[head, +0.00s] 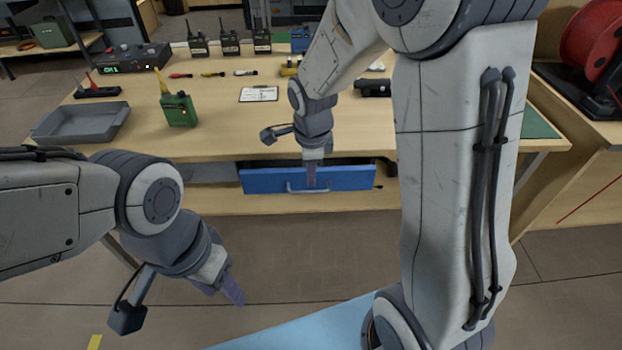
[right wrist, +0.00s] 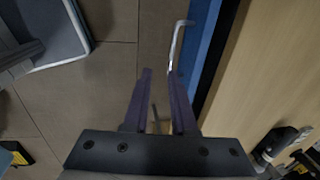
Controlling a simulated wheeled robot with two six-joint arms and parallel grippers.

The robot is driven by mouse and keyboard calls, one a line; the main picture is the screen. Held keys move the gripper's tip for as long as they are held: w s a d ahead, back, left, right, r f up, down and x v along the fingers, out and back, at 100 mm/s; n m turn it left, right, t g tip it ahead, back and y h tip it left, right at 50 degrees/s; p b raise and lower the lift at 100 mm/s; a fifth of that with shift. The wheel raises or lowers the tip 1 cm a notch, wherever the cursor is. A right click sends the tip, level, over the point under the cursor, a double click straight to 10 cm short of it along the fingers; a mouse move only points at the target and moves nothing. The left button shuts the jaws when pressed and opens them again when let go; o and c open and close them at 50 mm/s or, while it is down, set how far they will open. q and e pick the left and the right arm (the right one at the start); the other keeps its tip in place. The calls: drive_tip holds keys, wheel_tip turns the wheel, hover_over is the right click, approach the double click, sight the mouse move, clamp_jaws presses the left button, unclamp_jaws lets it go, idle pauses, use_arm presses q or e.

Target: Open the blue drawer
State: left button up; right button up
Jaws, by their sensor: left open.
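The blue drawer (head: 352,180) is under the workbench's front edge, with a pale bar handle (head: 296,188) on its front. I cannot tell whether it is fully shut. My right gripper (head: 312,177) points down in front of the drawer at the handle. In the right wrist view the jaws (right wrist: 160,74) are apart with nothing clearly between them. The handle (right wrist: 178,40) runs up from near the right fingertip there, beside the blue front (right wrist: 202,42); contact is unclear. My left gripper (head: 226,287) is open and empty over the floor at lower left.
The wooden workbench (head: 215,146) holds a grey tray (head: 82,122), a green radio (head: 178,109), a paper card (head: 259,94) and several black radios at the back. A red reel (head: 595,40) stands at right. Floor in front of the drawer is clear.

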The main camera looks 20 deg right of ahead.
drive_tip(key=shift+r, duration=0.25)
drive_tip(key=shift+o, duration=0.3)
